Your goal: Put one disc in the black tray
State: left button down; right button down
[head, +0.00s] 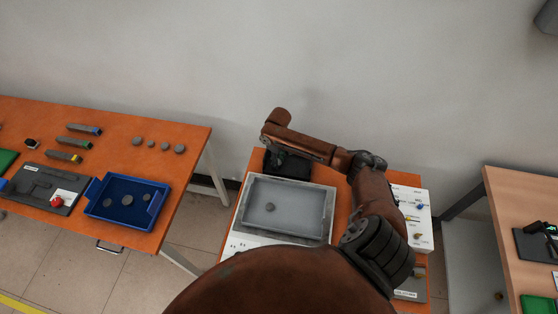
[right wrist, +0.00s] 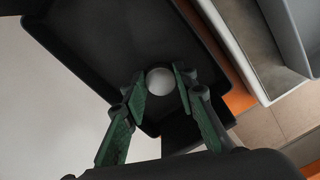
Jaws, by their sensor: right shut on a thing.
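The black tray (head: 290,165) sits at the back left of the middle table, partly covered by my right arm. In the right wrist view the tray (right wrist: 95,45) fills much of the upper left. My right gripper (right wrist: 160,78) is shut on a round pale grey disc (right wrist: 160,81), with one green-padded finger on each side of it. The disc shows against the tray's dark inside; I cannot tell whether it touches the tray. In the head view the arm hides the held disc. My left gripper is in neither view.
A grey basin (head: 300,232) just in front of the black tray holds one dark disc (head: 270,207). A white control box (head: 415,215) stands to its right. On the left table are a blue tray (head: 97,209) with discs and several loose discs (head: 179,149).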

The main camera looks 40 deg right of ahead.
jog(key=shift+f, duration=0.15)
jog(key=c, duration=1.5)
grip_release()
jog(key=shift+c, duration=0.2)
notch_tip(320, 180, up, 12)
jog(key=p, duration=0.1)
